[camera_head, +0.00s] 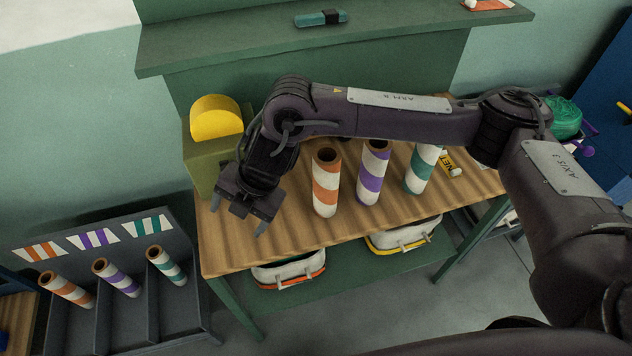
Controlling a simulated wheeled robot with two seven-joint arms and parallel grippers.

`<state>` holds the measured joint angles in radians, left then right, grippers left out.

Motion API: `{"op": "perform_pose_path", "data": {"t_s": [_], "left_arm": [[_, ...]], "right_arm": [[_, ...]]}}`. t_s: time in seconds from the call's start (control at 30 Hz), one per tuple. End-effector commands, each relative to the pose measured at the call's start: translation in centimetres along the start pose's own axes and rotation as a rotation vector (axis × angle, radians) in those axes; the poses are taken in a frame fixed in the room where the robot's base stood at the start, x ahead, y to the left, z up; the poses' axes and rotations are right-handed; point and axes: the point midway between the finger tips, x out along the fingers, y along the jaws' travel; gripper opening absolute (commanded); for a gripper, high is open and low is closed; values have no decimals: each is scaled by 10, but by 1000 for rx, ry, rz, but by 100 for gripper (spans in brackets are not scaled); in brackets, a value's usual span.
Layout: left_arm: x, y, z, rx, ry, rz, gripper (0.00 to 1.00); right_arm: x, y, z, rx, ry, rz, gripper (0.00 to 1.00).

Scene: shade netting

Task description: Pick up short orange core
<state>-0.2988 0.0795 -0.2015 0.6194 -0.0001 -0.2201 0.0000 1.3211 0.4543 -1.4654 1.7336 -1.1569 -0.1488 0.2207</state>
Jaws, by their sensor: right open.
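An orange-and-white striped core (66,290) leans in the left compartment of the grey divided bin at the lower left. It looks shorter than the orange-and-white core (326,190) that stands upright on the wooden table. My right gripper (238,218) is open and empty, pointing down over the table's left end. It is left of the standing orange core, apart from it, and well to the right of the bin. My left gripper is not in view.
Purple (372,178) and teal (420,170) striped cores stand right of the table's orange one. Purple (117,279) and teal (166,266) cores lean in the other bin compartments. The table's front left is bare.

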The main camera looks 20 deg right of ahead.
Motion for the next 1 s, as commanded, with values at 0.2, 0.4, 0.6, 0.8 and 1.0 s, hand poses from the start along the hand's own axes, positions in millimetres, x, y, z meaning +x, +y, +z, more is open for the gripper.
{"op": "perform_pose_path", "data": {"t_s": [0.2, 0.4, 0.6, 0.8, 1.0], "left_arm": [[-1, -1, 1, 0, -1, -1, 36], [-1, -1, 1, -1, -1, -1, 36], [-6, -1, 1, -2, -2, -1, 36], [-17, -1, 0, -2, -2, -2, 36], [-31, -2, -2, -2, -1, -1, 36]], "right_arm": [[-84, -52, 104, 113, -171, -278, 77], [-131, -73, 136, 218, -224, -367, 77], [-129, -82, 143, 241, -229, -385, 77], [-110, -89, 149, 240, -230, -384, 77], [-82, -99, 159, 238, -229, -384, 77]]}}
